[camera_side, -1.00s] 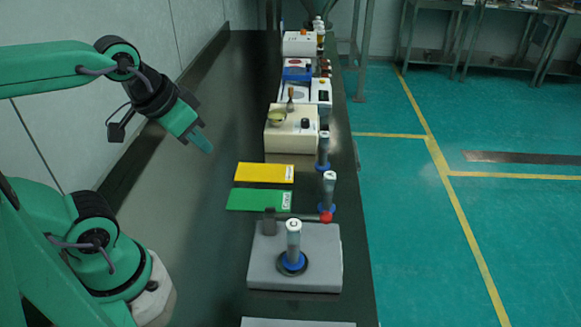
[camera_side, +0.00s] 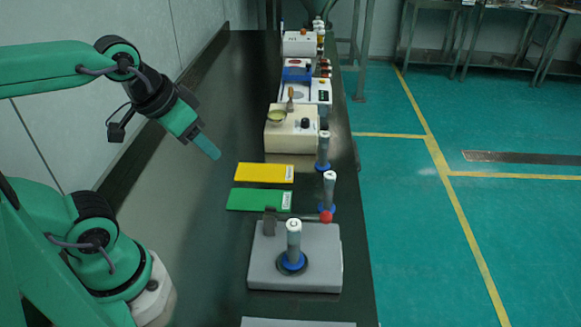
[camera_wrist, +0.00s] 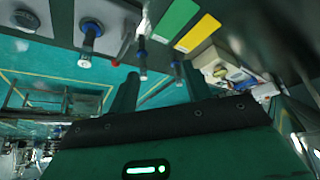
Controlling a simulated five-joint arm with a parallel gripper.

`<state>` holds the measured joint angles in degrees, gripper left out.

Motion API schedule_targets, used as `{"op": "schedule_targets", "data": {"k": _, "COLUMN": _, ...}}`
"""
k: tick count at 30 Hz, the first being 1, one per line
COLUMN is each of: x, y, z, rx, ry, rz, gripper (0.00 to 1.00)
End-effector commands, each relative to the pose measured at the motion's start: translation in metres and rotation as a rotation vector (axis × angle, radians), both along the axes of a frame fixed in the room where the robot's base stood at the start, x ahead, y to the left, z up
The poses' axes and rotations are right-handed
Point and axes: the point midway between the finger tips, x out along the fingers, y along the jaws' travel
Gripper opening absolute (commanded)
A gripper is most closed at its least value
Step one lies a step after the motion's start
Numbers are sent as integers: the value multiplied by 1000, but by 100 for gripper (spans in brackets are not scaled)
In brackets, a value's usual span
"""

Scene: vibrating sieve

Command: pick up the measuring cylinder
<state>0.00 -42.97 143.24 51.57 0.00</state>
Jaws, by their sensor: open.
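Three similar measuring cylinders, clear-grey tubes on blue bases, stand upright. The nearest cylinder (camera_side: 294,238) is on a grey machine (camera_side: 265,268); the second cylinder (camera_side: 329,187) and third cylinder (camera_side: 323,147) stand along the bench's right edge. The wrist view shows the nearest cylinder (camera_wrist: 88,40), the second (camera_wrist: 141,50) and the third (camera_wrist: 177,68), upside down in the picture. I cannot tell which one is meant. My gripper (camera_side: 208,148) is open and empty, in the air left of them and well apart. Its two fingers (camera_wrist: 158,85) show separated in the wrist view.
A green plate (camera_side: 258,200) and a yellow plate (camera_side: 265,173) lie flat on the dark bench (camera_side: 200,240). A red-knobbed lever (camera_side: 326,217) sticks out beside the second cylinder. A cream machine (camera_side: 291,141) and other devices stand farther back. The bench's left half is clear.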

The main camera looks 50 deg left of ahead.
Motion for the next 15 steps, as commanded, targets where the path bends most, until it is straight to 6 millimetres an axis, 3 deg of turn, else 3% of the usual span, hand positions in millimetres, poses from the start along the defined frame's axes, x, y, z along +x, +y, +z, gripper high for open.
{"op": "schedule_targets", "data": {"k": 15, "x": 11, "y": -13, "z": -3, "rx": -21, "ry": 50, "rz": -9, "gripper": 49}}
